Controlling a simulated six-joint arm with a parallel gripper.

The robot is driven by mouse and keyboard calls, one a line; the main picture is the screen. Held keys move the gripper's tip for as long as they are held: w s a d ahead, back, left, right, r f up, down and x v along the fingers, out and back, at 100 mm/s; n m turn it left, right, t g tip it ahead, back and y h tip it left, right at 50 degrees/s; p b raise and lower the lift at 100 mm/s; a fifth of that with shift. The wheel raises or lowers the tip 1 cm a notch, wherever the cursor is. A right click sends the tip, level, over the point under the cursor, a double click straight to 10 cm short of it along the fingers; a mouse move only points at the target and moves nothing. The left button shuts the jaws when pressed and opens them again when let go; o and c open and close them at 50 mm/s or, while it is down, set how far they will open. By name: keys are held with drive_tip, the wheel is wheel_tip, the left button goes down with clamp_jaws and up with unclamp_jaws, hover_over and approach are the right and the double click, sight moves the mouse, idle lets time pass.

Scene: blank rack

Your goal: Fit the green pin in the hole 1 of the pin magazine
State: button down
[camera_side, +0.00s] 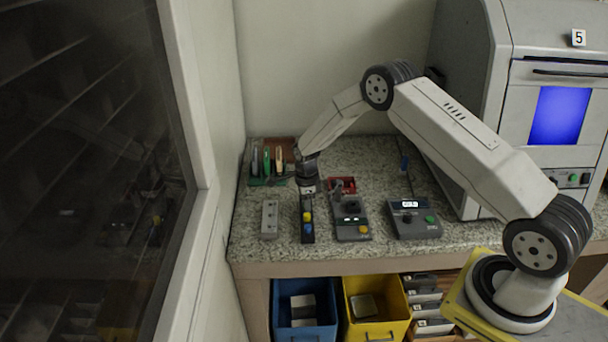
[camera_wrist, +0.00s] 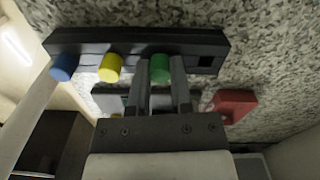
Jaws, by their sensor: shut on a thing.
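The pin magazine is a long black block (camera_side: 308,236) on the speckled counter, and it also spans the upper part of the wrist view (camera_wrist: 135,41). A blue pin (camera_wrist: 64,67) and a yellow pin (camera_wrist: 110,67) stand in it side by side. My gripper (camera_wrist: 160,80) is shut on the green pin (camera_wrist: 160,66), which is in line with the magazine, right of the yellow pin. Whether the green pin is seated or just above its hole I cannot tell. A dark square opening (camera_wrist: 206,62) shows at the magazine's right end. In the side view my gripper (camera_side: 307,190) is over the magazine's far end.
A grey block (camera_side: 270,219) stands left of the magazine. A grey device with a yellow button (camera_side: 351,223) is close on its right, with a red part (camera_side: 341,184) behind. A rack of coloured pieces (camera_side: 267,162) stands at the back left.

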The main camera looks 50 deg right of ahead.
drive_tip(key=shift+r, duration=0.2)
drive_tip(key=shift+r, duration=0.55)
drive_tip(key=s+a+r, duration=0.2)
drive_tip(key=s+r, duration=0.9)
drive_tip(key=s, duration=0.3)
drive_tip(key=shift+r, duration=0.25)
drive_tip(key=shift+w+a, duration=0.15)
drive_tip(key=w+a+f, duration=0.2)
drive_tip(key=w+a, duration=0.3)
drive_tip(key=w, duration=0.3)
drive_tip(key=w+a+f, duration=0.2)
drive_tip(key=w+a, duration=0.3)
drive_tip(key=w, duration=0.3)
drive_tip(key=shift+w, duration=0.15)
